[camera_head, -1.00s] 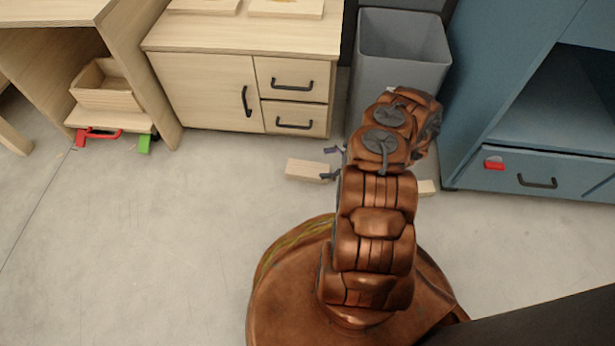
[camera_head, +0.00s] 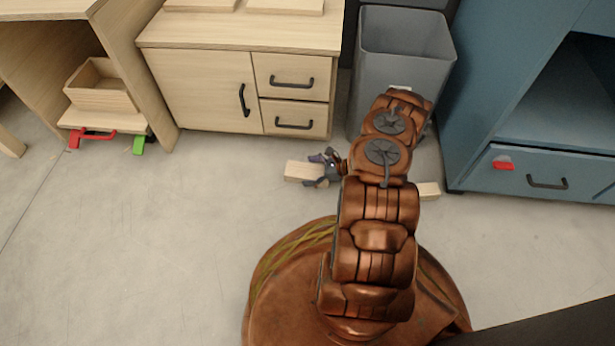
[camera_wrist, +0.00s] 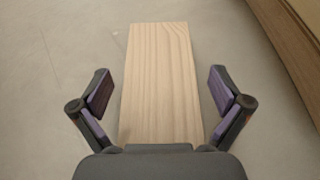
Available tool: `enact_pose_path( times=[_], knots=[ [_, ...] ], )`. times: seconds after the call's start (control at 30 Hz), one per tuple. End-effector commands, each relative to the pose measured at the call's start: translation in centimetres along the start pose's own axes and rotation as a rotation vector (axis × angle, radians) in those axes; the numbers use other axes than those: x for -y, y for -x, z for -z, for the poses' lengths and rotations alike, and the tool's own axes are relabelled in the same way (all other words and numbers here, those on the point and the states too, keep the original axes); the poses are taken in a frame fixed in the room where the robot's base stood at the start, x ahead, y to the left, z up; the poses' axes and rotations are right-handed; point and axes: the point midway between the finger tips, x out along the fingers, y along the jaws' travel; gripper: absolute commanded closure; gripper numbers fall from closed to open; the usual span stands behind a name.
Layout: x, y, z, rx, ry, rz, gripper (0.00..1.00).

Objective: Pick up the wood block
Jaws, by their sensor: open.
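The wood block (camera_head: 300,171) is a pale, long rectangular piece lying flat on the grey floor, in front of the wooden cabinet. In the wrist view the wood block (camera_wrist: 158,80) runs lengthwise between the two fingers. My gripper (camera_head: 322,168) is at the block's right end in the head view. In the wrist view my gripper (camera_wrist: 160,92) is open, with one purple-padded finger on each side of the block and a gap on both sides. The block's near end is hidden behind the gripper's body.
A second pale block (camera_head: 429,190) lies on the floor right of my arm. The wooden cabinet (camera_head: 200,85), a grey bin (camera_head: 405,50) and a blue cabinet (camera_head: 520,170) stand behind. A wooden box (camera_head: 100,88) sits at left. The floor at left is clear.

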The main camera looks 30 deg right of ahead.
Motion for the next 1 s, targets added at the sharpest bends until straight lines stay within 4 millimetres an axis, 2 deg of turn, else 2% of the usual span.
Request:
enact_pose_path(
  times=[0.3,1.0],
  knots=[
    [-0.02,-0.35,-0.01,-0.001,0.000,0.000,0.01],
    [-0.02,-0.34,0.01,-0.001,-0.001,0.000,0.72]
  ],
)
